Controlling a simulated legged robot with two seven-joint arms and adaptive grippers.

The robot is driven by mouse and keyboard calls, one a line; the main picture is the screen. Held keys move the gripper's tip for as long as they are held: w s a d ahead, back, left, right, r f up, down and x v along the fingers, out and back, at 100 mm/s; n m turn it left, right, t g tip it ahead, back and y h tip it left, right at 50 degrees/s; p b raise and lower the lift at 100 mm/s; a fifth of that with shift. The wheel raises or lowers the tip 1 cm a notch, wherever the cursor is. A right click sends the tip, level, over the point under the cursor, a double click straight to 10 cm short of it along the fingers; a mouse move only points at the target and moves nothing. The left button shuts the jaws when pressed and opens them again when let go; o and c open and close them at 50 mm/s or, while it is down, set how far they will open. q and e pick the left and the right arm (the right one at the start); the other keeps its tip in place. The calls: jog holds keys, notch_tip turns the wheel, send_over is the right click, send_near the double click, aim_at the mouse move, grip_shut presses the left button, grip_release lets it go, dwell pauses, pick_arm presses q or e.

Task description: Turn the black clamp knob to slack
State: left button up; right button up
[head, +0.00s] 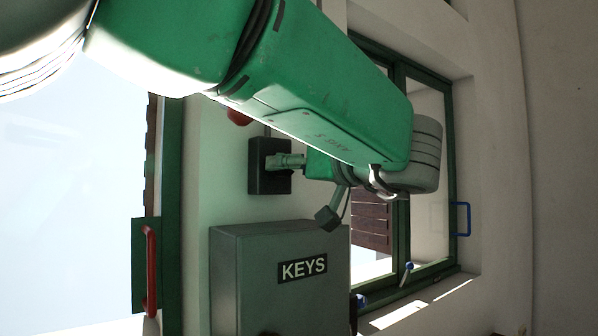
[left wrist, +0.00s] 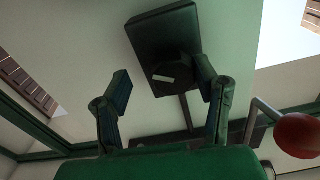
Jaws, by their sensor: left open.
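The black clamp knob (left wrist: 168,72) is a dark round shape with a white mark on its face. It sits on a black box (left wrist: 162,32), which also shows on the wall in the head view (head: 260,181). My left gripper (left wrist: 160,86) is open, one finger to each side of the knob in the left wrist view. No finger visibly grips the knob, and I cannot tell how much gap is left. In the head view my left gripper (head: 291,160) reaches to the front of the black box and hides the knob. My right gripper is not in view.
A grey KEYS cabinet (head: 255,290) stands out from the wall below the box. A red ball on a metal rod (left wrist: 297,134) is right of my fingers. A red handle (head: 151,272) is at left, and a green-framed window (head: 398,240) at right.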

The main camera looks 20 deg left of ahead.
pick_arm(q)
jog(key=shift+s+r, duration=0.2)
jog(key=shift+s, duration=0.05)
jog(key=shift+w+a+f, duration=0.15)
jog(key=shift+a, duration=0.95)
jog(key=c, duration=1.2)
jog(key=shift+o, duration=0.2)
jog(key=shift+d, duration=0.3)
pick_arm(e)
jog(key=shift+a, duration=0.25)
